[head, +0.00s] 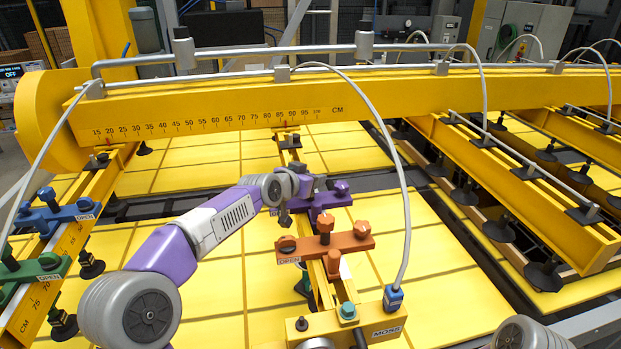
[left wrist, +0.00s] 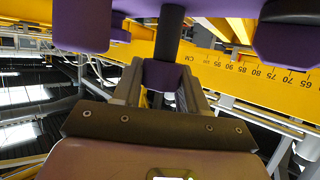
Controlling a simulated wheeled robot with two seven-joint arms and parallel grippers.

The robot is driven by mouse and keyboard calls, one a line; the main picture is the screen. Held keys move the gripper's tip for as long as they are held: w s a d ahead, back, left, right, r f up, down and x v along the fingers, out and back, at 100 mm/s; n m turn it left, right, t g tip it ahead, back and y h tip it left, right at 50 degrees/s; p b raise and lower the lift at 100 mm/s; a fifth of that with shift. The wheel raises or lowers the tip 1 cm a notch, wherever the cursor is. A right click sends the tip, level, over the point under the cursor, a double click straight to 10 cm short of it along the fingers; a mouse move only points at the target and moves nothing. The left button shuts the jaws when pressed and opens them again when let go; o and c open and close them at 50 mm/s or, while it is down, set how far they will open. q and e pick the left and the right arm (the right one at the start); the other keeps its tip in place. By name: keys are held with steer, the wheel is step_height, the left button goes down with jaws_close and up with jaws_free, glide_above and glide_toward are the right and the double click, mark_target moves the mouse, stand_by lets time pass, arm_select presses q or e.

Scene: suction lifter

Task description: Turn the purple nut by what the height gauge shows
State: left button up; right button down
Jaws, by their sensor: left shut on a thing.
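The purple clamp (head: 326,201) sits across the yellow arm in the middle of the head view, behind the orange clamp. My left gripper (left wrist: 161,84) is at its left end. In the left wrist view its fingers are shut on the purple nut (left wrist: 162,74), beside a dark post. In the head view my wrist largely hides the nut. A centimetre scale (head: 215,125) runs along the yellow beam, with a small red mark near 20 and another in the upper 80s. I cannot tell which part is the height gauge. My right gripper is not in view.
The orange clamp (head: 325,240) with upright knobs stands close in front. A grey hose (head: 402,190) loops down to a blue connector on the right. Blue (head: 52,212) and green (head: 35,270) clamps are at the left. Yellow panels (head: 440,260) lie below.

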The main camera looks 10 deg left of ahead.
arm_select(q)
steer(key=shift+a+m+g+h+b, duration=0.15)
steer(key=shift+m+g+h+b, duration=0.25)
steer(key=shift+m+h+b, duration=0.45)
steer(key=shift+m+g+h, duration=0.3)
steer(key=shift+m+h, duration=0.15)
steer(key=shift+h, duration=0.1)
steer(key=shift+m+h, duration=0.3)
steer(key=shift+r+m+g+h, duration=0.1)
steer(key=shift+m+g+h, duration=0.3)
steer(key=shift+g, duration=0.1)
steer(key=m+g+h+p, duration=0.2)
steer(key=m+p, duration=0.1)
steer(key=p, duration=0.1)
steer(key=shift+r+g, duration=0.15)
steer(key=shift+g, duration=0.15)
steer(key=shift+m+g+h+p, duration=0.7)
steer(key=shift+m+g+p, duration=0.15)
steer(key=shift+m+g, duration=0.05)
steer(key=shift+m+g, duration=0.3)
